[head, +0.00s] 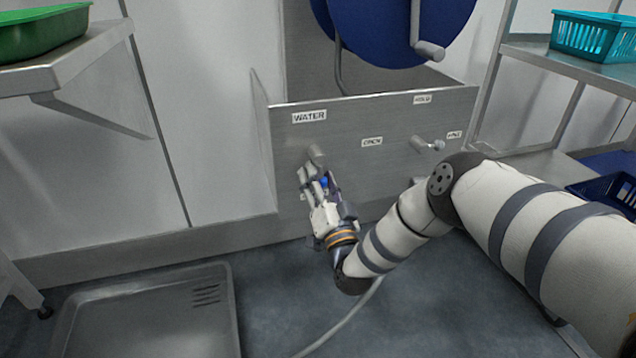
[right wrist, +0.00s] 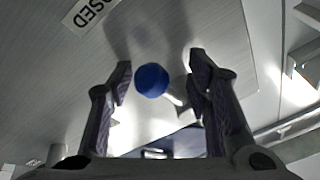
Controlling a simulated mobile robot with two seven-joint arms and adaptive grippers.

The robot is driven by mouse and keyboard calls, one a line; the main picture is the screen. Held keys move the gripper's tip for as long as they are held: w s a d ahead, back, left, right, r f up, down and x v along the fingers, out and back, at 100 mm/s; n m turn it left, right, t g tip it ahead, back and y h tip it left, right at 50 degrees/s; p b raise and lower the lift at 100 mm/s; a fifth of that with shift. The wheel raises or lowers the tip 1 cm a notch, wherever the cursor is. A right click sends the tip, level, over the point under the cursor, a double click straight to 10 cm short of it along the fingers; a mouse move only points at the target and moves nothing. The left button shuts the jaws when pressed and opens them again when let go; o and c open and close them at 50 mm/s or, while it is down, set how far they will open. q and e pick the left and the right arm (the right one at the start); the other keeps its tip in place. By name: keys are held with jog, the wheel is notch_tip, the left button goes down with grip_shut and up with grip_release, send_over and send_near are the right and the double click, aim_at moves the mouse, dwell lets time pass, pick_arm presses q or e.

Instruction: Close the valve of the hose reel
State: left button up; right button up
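The hose reel (head: 395,28) is a large dark blue drum with a crank handle, at the top of the head view. Below it is a grey metal panel (head: 385,115) with a label reading WATER. The valve (head: 316,153) sticks out of the panel under that label. Its blue ball-shaped knob (right wrist: 152,80) shows in the right wrist view between the fingers of my right gripper (head: 315,178). The fingers are open, with a visible gap on each side of the knob. A label ending in "OSED" (right wrist: 92,12) is at the upper left there. My left gripper is not in view.
A second metal knob (head: 428,145) with small labels sticks out of the panel's right part. A grey floor tray (head: 150,325) lies at lower left. Shelves with a green tray (head: 40,30) and a turquoise basket (head: 592,36) stand at the sides. A hose (head: 345,322) runs along the floor.

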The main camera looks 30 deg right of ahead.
jog(key=shift+a+f, duration=0.25)
jog(key=shift+f, duration=0.05)
jog(key=shift+s+a+f, duration=0.1)
jog(key=shift+s+f, duration=0.05)
jog(key=shift+s, duration=0.25)
jog(key=v, duration=1.1)
jog(key=shift+s, duration=0.1)
